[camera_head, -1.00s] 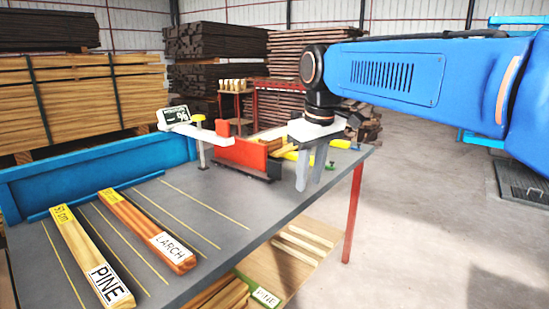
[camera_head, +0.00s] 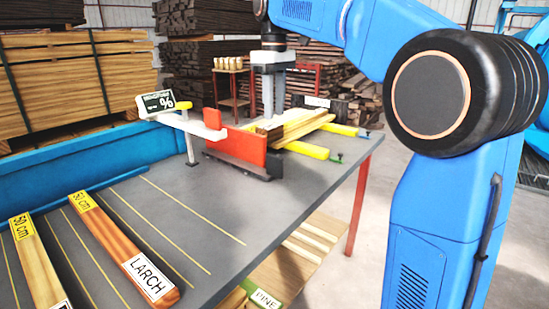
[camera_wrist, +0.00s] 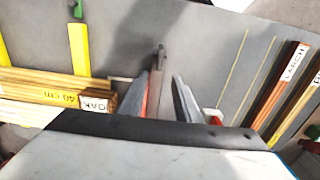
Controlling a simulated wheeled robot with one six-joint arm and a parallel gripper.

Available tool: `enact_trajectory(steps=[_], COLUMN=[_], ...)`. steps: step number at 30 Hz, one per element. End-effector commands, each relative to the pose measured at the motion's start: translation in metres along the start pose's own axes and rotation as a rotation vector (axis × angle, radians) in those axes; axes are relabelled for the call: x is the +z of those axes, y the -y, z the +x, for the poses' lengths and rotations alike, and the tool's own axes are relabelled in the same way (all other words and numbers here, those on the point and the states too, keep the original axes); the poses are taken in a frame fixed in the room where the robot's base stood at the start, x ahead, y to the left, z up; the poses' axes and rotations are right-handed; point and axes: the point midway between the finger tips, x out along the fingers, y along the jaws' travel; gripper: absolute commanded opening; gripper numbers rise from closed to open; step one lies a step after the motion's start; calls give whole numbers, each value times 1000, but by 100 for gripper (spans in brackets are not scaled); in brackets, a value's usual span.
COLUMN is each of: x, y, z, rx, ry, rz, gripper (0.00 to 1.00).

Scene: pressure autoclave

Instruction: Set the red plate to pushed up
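A thin red strip shows beside the left finger; most of the plate is hidden there.
A stack of oak boards (camera_head: 300,123) lies on yellow bars (camera_head: 306,150) right of the plate. A meter with a % display (camera_head: 157,104) stands left. A larch board (camera_head: 127,250) and a pale board (camera_head: 36,264) lie on the near bench. The bench middle is clear.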

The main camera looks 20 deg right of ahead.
Motion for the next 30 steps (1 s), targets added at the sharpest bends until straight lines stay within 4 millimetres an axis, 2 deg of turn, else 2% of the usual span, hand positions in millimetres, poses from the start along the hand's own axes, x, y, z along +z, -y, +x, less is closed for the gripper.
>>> enact_trajectory(steps=[21, 30], x=[1, 1], y=[0, 0], z=[125, 157], rx=[-1, 0], ry=[2, 0], rz=[1, 1], gripper=[30, 30])
